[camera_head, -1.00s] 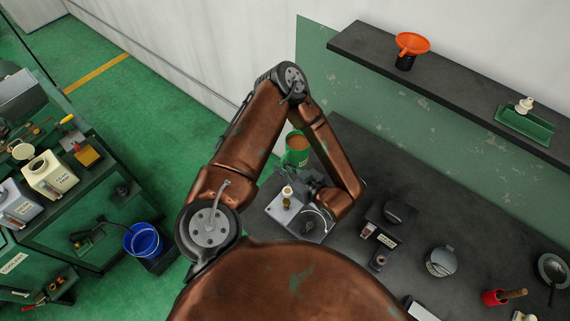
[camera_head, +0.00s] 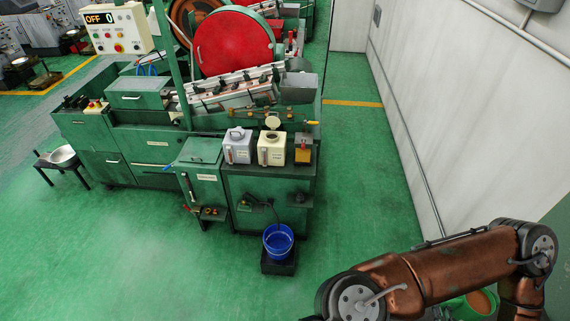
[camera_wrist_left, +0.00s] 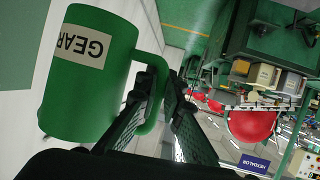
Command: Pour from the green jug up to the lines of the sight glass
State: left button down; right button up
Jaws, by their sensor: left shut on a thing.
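The green jug (camera_wrist_left: 85,75) fills the left of the left wrist view, with a pale label reading "GEAR". My left gripper (camera_wrist_left: 163,95) is shut on its handle. In the head view part of the green jug (camera_head: 470,306) shows at the lower right, with brown inside its mouth, partly behind my copper arm. The gripper's fingers are hidden there. A cream container (camera_head: 271,150) and a grey container (camera_head: 237,147) stand on a green cabinet, each with a narrow upright strip on its front. I cannot tell whether a strip is the sight glass. My right gripper is in neither view.
An amber-fronted vessel (camera_head: 303,155) stands right of the cream container. A blue bucket (camera_head: 278,240) sits on a dark base before the cabinet. A large machine with a red disc (camera_head: 234,42) stands behind. Open green floor lies left and right; a white wall (camera_head: 470,110) bounds the right.

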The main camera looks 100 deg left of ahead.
pick_arm(q)
jog(key=shift+w, duration=0.1)
dwell(0.3)
jog(key=w+d+r+m+t+h+b, duration=0.1)
jog(key=w+d+r+m+t+h, duration=0.1)
jog(key=w+d+m+t, duration=0.3)
jog(key=w+d+r+m+t+h+b, duration=0.2)
jog(key=w+d+m+t+h, duration=0.3)
jog(key=d, duration=0.9)
jog(key=shift+w+r+m, duration=0.2)
jog(key=shift+w+m, duration=0.1)
jog(key=shift+m, duration=0.2)
